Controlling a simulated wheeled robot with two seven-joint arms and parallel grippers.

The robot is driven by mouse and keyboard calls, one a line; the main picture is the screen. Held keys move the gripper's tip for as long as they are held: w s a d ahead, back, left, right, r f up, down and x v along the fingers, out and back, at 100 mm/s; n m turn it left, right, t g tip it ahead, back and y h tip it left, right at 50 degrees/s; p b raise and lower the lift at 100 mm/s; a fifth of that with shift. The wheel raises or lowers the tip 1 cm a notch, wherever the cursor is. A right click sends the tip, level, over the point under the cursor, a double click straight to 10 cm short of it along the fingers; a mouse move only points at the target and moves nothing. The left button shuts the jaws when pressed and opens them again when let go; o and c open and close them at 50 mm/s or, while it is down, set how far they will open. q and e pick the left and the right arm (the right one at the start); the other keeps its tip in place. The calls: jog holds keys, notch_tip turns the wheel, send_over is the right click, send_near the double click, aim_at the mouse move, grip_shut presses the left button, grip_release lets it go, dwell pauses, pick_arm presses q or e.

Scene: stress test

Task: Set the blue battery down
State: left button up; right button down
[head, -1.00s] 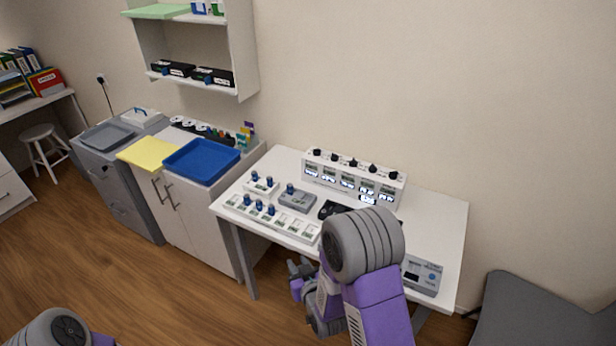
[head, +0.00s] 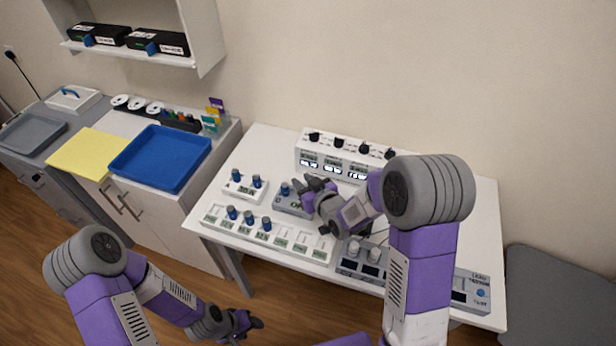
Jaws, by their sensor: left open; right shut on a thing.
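Several blue-topped batteries stand on the white table. One blue battery (head: 285,188) is on the small grey device (head: 292,204), two more are on a small white holder (head: 243,191), and others are in the left slots of a long white tray (head: 290,245). My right gripper (head: 313,194) is over the table just right of the grey device's battery. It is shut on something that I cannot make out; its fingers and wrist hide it. My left gripper (head: 250,322) is open, low over the floor in front of the table.
A white box with black knobs (head: 312,150) stands at the table's back, partly behind my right arm. Grey panels (head: 365,265) line the front right. A blue tray (head: 160,157) and yellow sheet (head: 88,152) lie on the left cabinet. The tray's right slots look empty.

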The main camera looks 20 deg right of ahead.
pick_arm(q)
notch_tip(320, 180, down, 8)
jog(key=b, duration=0.6)
jog(key=shift+r, duration=0.15)
pick_arm(e)
jog(key=shift+n+y, duration=0.6)
jog(key=shift+y, duration=0.1)
jog(key=shift+w+d+f, duration=0.2)
jog(key=shift+w+f, duration=0.2)
jog(key=shift+f, duration=0.6)
jog(key=shift+w+d+f, duration=0.2)
jog(key=shift+w+f, duration=0.2)
jog(key=shift+f, duration=0.55)
jog(key=shift+w+d+f, duration=0.2)
jog(key=shift+w+f, duration=0.2)
jog(key=shift+f, duration=0.6)
pick_arm(q)
jog(key=shift+s+f+b, duration=0.1)
jog(key=shift+f+b, duration=0.55)
jog(key=shift+b, duration=0.2)
pick_arm(e)
jog(key=shift+f, duration=0.6)
pick_arm(q)
jog(key=shift+f, duration=0.15)
pick_arm(e)
jog(key=shift+s+f, duration=0.1)
jog(key=shift+f, duration=0.05)
